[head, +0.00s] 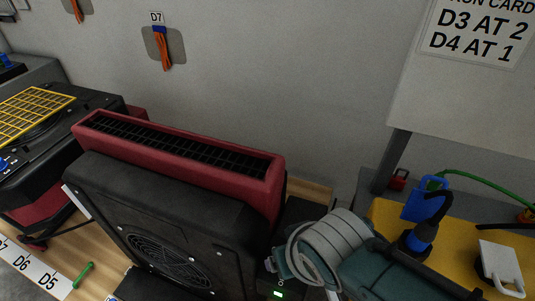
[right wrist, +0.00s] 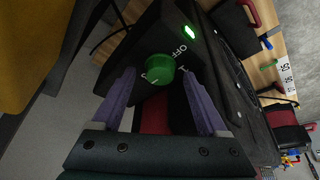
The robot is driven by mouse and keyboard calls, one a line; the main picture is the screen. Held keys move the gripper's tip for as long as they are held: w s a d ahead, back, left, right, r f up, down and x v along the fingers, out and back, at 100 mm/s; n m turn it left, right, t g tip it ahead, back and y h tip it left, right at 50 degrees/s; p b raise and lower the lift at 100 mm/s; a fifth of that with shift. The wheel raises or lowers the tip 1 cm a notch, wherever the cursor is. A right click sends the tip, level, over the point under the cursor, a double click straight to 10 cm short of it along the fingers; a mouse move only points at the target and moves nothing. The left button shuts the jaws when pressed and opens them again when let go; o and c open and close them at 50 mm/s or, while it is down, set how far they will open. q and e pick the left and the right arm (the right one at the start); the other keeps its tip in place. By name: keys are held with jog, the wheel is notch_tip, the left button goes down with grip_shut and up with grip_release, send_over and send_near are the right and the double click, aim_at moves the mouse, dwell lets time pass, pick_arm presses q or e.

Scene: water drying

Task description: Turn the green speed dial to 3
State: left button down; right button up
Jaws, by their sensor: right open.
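In the right wrist view the green speed dial (right wrist: 160,68) sits on a black control panel (right wrist: 152,32). "OFF" and other markings surround it; the dial's exact setting cannot be read. A lit green lamp (right wrist: 190,32) is on the same panel and also shows in the head view (head: 277,294). My right gripper (right wrist: 158,74) is open, its two purple fingers on either side of the dial with visible gaps. In the head view my right arm comes in from the right beside the black and red machine (head: 180,150) and hides the dial. My left gripper is out of view.
A yellow surface (head: 385,218) with a blue tag (head: 425,200), a white tag (head: 500,265) and green cable (head: 480,178) lies at the right. Another machine with a yellow grille (head: 35,112) stands at the left. A grey wall is behind. A sign (head: 477,30) reads "D3 AT 2, D4 AT 1".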

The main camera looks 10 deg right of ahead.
jog(key=p+v, duration=0.5)
jog(key=v, duration=0.4)
jog(key=shift+r, duration=0.2)
jog(key=shift+s, duration=0.1)
jog(key=s+d+r+n+g, duration=0.1)
jog(key=s+d+r, duration=0.3)
jog(key=s+r, duration=0.3)
jog(key=s+d+r, duration=0.4)
jog(key=s+r, duration=0.1)
jog(key=r, duration=0.3)
notch_tip(320, 180, up, 32)
jog(key=p, duration=3.3)
jog(key=shift+r, duration=0.1)
